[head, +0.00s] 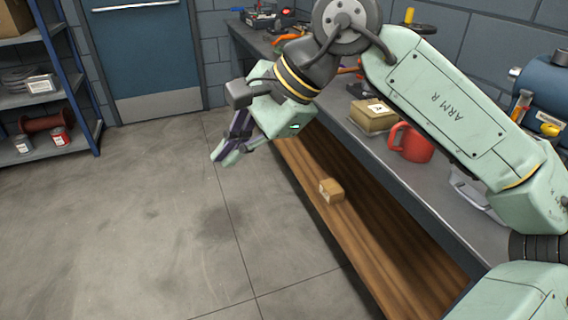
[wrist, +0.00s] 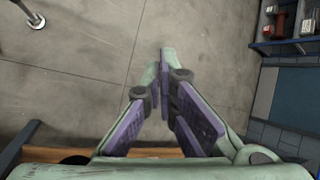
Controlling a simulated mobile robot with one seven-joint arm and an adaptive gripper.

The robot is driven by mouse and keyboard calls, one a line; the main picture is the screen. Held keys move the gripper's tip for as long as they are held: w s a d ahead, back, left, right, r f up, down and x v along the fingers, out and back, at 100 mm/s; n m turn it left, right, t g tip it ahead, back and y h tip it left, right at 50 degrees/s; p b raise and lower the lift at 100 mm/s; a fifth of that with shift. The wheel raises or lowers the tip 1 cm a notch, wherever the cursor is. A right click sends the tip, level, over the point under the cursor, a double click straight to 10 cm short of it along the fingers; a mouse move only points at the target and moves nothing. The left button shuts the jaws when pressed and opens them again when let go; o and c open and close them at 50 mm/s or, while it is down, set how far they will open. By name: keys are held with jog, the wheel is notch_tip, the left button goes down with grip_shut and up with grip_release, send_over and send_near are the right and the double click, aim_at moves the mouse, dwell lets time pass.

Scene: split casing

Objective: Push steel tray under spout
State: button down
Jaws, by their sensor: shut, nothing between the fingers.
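My gripper (head: 226,152) hangs over the floor in front of the workbench, pointing down and left. In the wrist view its two fingers (wrist: 170,62) come together at the tips, with nothing between them. A pale metal piece with a raised rim (head: 474,190), which may be the steel tray, lies on the bench at the right, partly hidden by my arm. It is well apart from my gripper. A blue tank (head: 548,88) with a yellow tap-like part (head: 550,130) stands at the right edge; I cannot tell whether this is the spout.
The workbench (head: 437,205) holds a red mug (head: 411,143), a tan box (head: 373,116) and tools at the back. A small carton (head: 331,190) sits on its wooden lower shelf. Blue shelving (head: 78,88) stands left. The grey floor (head: 130,220) is clear.

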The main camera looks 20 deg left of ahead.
jog(key=w+d+f+m+t+h, duration=0.25)
jog(key=w+d, duration=0.35)
jog(key=d, duration=0.3)
jog(key=m+h, duration=0.2)
jog(key=h, duration=0.6)
send_near(455, 212)
jog(key=s+a+r, duration=0.3)
jog(key=x, duration=0.3)
jog(key=p+x, duration=0.1)
jog(key=x, duration=0.2)
jog(key=a+p+x, duration=0.1)
jog(key=x, duration=0.2)
jog(key=shift+d+f, duration=0.1)
jog(key=shift+f, duration=0.25)
jog(key=shift+w+d+r+t+p, duration=0.1)
jog(key=shift+w+d+t+p, duration=0.05)
jog(key=shift+w+d+p, duration=0.3)
jog(key=shift+w+d+r+t+p, duration=0.1)
jog(key=shift+w+d+p, duration=0.1)
jog(key=shift+w+d, duration=0.35)
jog(key=shift+w+d+f, duration=0.1)
jog(key=shift+w+d, duration=0.1)
jog(key=shift+d, duration=0.4)
